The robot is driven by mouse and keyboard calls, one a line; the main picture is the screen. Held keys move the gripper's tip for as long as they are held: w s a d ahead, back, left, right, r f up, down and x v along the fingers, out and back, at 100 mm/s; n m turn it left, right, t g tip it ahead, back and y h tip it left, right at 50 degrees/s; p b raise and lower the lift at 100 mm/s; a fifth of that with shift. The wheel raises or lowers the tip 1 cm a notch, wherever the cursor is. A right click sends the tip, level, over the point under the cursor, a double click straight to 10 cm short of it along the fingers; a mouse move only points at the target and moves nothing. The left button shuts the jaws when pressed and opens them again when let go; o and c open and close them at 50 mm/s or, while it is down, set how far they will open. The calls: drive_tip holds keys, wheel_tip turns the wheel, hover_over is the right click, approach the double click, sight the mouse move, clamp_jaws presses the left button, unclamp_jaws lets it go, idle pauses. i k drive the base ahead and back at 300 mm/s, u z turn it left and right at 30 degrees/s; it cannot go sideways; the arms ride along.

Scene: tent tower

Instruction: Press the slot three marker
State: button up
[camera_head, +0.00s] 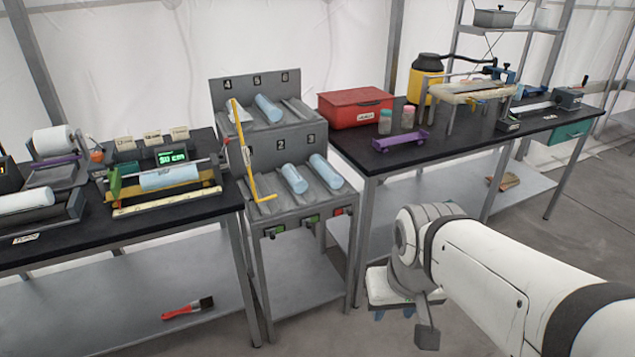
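A grey slot rack (290,150) stands between two tables, with numbered slots in an upper and a lower row. The number 3 label (310,139) is at the right of the lower row, above a slot holding a pale blue roll (326,171). On the front edge below the lower row are small markers: a green one at left (277,231), a green one in the middle (312,220), and a reddish one at right (338,212), below slot three. My gripper (425,325) hangs at lower right, apart from the rack; its fingers are not clear.
A yellow bar (241,150) stands across the rack's left side. The left table (90,235) holds a roller device. The right table (350,152) holds a red box (356,107) and a purple cart (401,141). A brush (188,309) lies on the left lower shelf.

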sight(347, 210)
drive_tip(key=u, duration=0.5)
drive_tip(key=i, duration=1)
drive_tip(key=u, duration=0.05)
